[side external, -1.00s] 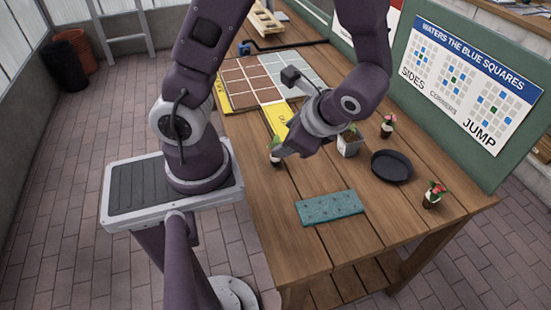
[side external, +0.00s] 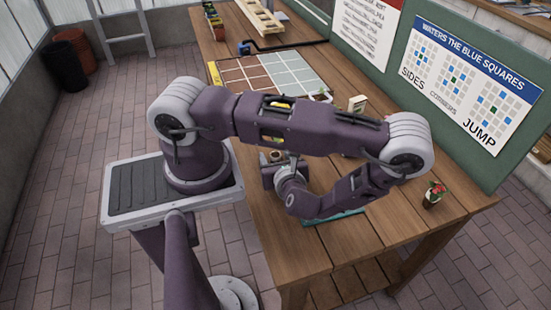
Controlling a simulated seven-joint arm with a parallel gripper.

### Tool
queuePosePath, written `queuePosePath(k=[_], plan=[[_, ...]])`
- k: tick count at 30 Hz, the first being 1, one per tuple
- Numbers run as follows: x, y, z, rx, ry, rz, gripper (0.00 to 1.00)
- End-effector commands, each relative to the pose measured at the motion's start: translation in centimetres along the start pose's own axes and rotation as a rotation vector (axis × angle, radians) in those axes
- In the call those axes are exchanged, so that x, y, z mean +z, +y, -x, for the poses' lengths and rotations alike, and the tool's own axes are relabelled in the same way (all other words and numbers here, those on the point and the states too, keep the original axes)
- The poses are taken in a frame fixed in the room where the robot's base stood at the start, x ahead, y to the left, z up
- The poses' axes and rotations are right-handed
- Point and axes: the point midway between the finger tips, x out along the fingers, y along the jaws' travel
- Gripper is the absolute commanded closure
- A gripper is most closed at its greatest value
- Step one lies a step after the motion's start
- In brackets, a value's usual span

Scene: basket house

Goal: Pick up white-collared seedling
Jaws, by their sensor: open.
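A small potted seedling (side external: 276,155) stands near the table's left edge, beside my gripper (side external: 277,166); only its brownish top shows, so I cannot tell its collar. My gripper is open and low, next to this pot; its fingers are partly hidden and contact cannot be judged. Another seedling, red-flowered in a dark pot with a pale band near the top (side external: 432,195), stands at the right of the table, well apart from my gripper. I cannot tell for sure which one is white-collared.
The wooden table (side external: 400,235) is clear at its front right. A teal tray (side external: 345,214) shows only as an edge under my arm. A tile grid board (side external: 290,70), a plant in a clear pot (side external: 320,96) and a pale upright object (side external: 357,103) lie behind my arm.

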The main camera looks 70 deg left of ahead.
Motion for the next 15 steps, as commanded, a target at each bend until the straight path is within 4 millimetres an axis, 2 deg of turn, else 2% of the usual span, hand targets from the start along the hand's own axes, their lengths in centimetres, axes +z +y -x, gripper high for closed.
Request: queuePosePath(k=[5,12,13,15], plan=[[0.01,0.00,-0.01,0.000,0.000,0.001,0.48],[0.01,0.01,0.01,0.001,0.000,0.001,0.95],[0.01,0.01,0.01,0.001,0.000,0.001,1.00],[0.01,0.01,0.02,0.001,0.000,0.001,1.00]])
